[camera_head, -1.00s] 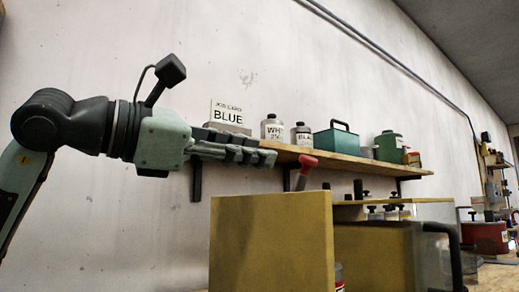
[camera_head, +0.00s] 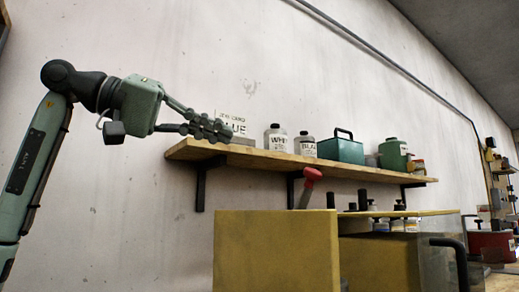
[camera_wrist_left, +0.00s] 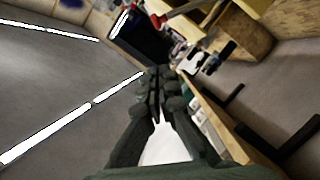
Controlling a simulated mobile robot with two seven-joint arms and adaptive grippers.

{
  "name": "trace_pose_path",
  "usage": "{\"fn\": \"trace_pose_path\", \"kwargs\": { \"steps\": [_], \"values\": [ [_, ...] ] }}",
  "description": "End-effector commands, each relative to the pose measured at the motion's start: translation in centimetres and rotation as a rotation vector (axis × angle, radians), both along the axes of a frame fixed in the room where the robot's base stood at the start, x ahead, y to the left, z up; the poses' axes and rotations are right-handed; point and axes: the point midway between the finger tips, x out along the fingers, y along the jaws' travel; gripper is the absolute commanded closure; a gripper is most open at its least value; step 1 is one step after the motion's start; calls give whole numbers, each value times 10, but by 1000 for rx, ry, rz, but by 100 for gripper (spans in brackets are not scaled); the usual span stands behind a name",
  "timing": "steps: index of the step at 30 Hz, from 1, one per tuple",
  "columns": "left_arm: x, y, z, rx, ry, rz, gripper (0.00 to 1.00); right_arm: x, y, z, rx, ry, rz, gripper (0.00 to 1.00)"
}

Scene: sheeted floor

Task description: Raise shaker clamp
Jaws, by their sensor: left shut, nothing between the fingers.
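The shaker clamp appears to be the lever with a red handle (camera_head: 312,173) that rises from behind the yellow box (camera_head: 275,250) in the head view. Its grey shaft tilts slightly right, and its lower end is hidden by the box. My left gripper (camera_head: 225,131) is shut and empty, up and left of the red handle and clearly apart from it. Its fingers overlap the job card on the shelf in the picture. In the left wrist view the shut fingers (camera_wrist_left: 158,78) point ahead, with a red piece (camera_wrist_left: 156,20) beyond them that may be the handle. My right gripper is not in view.
A wooden shelf (camera_head: 270,157) on the wall runs behind my gripper. It bears white bottles (camera_head: 276,138), a teal toolbox (camera_head: 340,150) and a green container (camera_head: 393,154). A black curved handle (camera_head: 459,262) stands right of the box.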

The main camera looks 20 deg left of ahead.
Motion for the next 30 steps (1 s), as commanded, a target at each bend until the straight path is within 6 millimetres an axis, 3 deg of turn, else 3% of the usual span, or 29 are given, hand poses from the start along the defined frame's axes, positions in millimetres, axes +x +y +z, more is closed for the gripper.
{"fn": "trace_pose_path", "kwargs": {
  "steps": [15,22,30],
  "values": [
    [58,-78,-23,-1,2,-2,100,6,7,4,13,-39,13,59],
    [55,-101,-41,-1,2,1,100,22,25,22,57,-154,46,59],
    [54,-105,-45,-2,3,2,100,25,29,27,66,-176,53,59]
  ]
}}
